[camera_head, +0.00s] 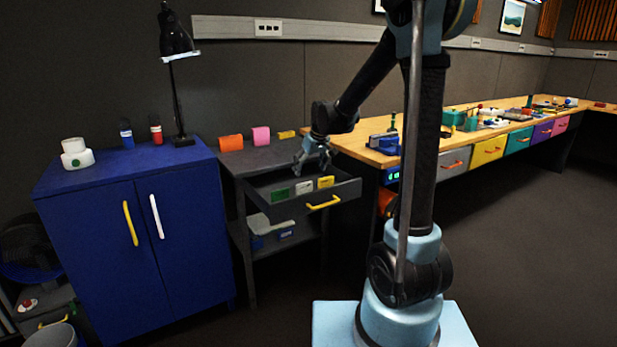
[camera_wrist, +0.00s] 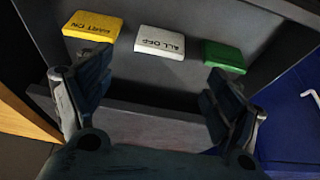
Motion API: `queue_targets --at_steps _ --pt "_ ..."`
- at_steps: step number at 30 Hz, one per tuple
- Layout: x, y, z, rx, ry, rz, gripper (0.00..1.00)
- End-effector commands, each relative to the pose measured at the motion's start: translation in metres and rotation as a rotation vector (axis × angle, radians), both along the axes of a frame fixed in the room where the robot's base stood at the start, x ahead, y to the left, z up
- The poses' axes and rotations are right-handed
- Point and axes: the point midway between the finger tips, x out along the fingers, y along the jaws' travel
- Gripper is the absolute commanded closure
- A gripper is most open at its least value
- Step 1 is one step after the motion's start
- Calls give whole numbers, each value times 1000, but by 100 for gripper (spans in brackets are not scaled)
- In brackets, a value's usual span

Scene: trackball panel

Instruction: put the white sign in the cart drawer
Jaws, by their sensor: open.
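The white sign (camera_wrist: 160,42), lettered "ALL OFF", lies in the open cart drawer (camera_head: 345,191). It also shows in the head view (camera_head: 303,187), between a green sign (camera_head: 280,195) and a yellow sign (camera_head: 326,182). In the wrist view, the yellow sign (camera_wrist: 92,26) is to its left and the green sign (camera_wrist: 224,56) to its right. My gripper (camera_head: 312,167) is open and empty above the drawer. In the wrist view its spread fingers (camera_wrist: 155,85) are below the white sign, apart from it.
Orange (camera_head: 231,143), pink (camera_head: 261,136) and yellow (camera_head: 287,134) items stand on the cart top. A blue cabinet (camera_head: 130,230) with a lamp (camera_head: 176,60) and bottles stands left. A wooden bench (camera_head: 361,148) with coloured drawers runs right. The dark floor at right is clear.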

Motion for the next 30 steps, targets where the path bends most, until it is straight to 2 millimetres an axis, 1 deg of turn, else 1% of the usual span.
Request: queue_targets --at_steps 3,6,12,14,16,20,24,26,30 --pt "-5 -3 14 0 0 0 16" --pt "-8 -6 23 0 0 0 16" --pt "-13 -9 32 -1 1 -2 16" --pt "-18 -14 34 -1 3 -9 16" --pt "-27 -23 37 -4 7 -23 16" --pt "-58 -50 43 -9 24 -70 16" --pt "-98 -81 46 -17 44 -129 16" --pt "-115 -93 46 -21 52 -153 16" --pt "-155 -120 43 -29 74 -213 16"
